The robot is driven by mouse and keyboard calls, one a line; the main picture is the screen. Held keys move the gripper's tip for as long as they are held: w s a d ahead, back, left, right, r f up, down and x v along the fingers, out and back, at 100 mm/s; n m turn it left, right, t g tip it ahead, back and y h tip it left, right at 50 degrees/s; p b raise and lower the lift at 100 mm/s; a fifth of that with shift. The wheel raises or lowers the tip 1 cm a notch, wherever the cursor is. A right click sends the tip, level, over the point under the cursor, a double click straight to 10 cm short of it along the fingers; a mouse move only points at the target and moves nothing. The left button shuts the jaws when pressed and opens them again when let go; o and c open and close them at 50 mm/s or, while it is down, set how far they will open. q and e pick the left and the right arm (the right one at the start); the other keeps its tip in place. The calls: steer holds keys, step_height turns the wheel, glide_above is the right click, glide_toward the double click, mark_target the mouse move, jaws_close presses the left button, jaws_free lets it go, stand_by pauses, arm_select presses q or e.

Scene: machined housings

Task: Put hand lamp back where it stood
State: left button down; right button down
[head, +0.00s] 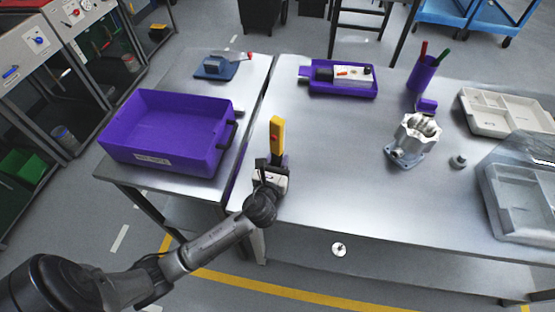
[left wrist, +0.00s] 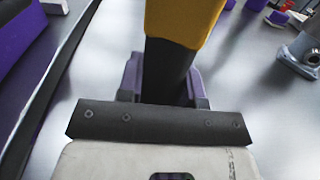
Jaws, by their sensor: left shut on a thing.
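The hand lamp (head: 277,136) has a yellow upper body with a small red spot and a black lower part. My left gripper (head: 270,175) is shut on the black part, at the front left corner area of the large metal table. In the left wrist view the lamp (left wrist: 168,75) rises between the fingers of my left gripper (left wrist: 165,85), its yellow part cut off by the top edge. I cannot tell whether its foot touches the table. My right gripper is not in view.
A purple bin (head: 165,135) and a blue device (head: 215,67) are on the left table. A purple tray (head: 340,88), a pen cup (head: 422,75), a small purple block (head: 427,105), a metal housing (head: 413,140) and grey trays (head: 500,110) are on the large table. Its middle is clear.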

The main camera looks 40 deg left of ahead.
arm_select(q)
steer(key=shift+f, duration=0.15)
steer(key=c, duration=0.8)
jaws_free()
steer(key=shift+r, duration=0.25)
steer(key=p+v, duration=0.1)
steer(key=v, duration=1.1)
steer(key=shift+f, duration=0.1)
